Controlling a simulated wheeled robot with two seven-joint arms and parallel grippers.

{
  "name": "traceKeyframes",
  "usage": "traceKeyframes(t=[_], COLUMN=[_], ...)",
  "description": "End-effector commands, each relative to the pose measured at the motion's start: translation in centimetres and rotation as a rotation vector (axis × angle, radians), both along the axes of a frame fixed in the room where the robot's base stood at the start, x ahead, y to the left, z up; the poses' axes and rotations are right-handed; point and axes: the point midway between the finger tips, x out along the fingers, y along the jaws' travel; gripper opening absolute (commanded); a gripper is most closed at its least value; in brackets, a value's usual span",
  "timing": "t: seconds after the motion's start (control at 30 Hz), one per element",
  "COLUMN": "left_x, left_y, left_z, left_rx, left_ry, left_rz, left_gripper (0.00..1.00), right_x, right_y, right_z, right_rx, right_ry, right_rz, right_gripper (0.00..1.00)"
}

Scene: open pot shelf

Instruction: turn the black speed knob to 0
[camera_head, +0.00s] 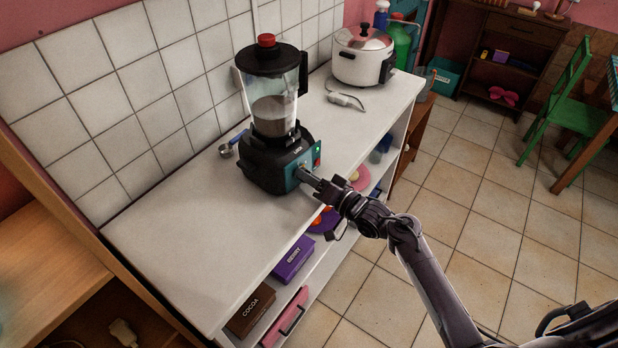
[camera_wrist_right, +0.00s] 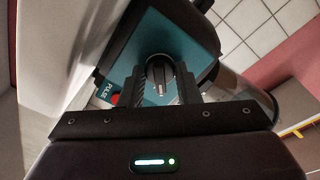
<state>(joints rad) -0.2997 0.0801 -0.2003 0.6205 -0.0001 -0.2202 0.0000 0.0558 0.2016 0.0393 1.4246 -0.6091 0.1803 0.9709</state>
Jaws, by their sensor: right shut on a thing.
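The blender stands on the white counter, with a black base (camera_head: 262,166), a clear jar (camera_head: 272,108) holding a brownish content, and a black lid with a red cap. Its teal control panel (camera_head: 304,168) faces my right arm and shows a small green light. My right gripper (camera_head: 312,184) is at the panel. In the right wrist view the black speed knob (camera_wrist_right: 159,76) sits between the two fingers, and the gripper (camera_wrist_right: 160,88) is shut on it. A red button beside a PULSE label (camera_wrist_right: 103,89) is partly hidden by a finger. My left gripper is not in view.
A white rice cooker (camera_head: 362,56) stands farther back on the counter (camera_head: 190,240). A blue-handled scoop (camera_head: 232,145) lies left of the blender. Below the counter, shelves hold a purple box (camera_head: 294,260) and a brown cocoa box (camera_head: 250,309). The counter's front left is clear.

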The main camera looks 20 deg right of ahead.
Motion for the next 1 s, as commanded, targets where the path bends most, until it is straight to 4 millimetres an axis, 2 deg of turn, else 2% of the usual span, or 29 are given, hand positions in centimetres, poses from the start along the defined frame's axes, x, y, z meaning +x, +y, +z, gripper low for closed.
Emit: traceKeyframes(t=[0.6, 1.0], left_x=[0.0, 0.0], left_y=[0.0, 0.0], left_z=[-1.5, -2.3], left_rx=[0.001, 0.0], left_ry=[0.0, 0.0], left_rz=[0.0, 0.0], left_gripper=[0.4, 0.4], right_x=[-0.1, -0.1], right_y=[0.0, 0.1], right_z=[-0.2, -0.1], right_rx=[-0.483, -0.684], right_ry=[-0.301, -0.428], right_rz=[0.002, 0.001], right_gripper=[0.07, 0.07])
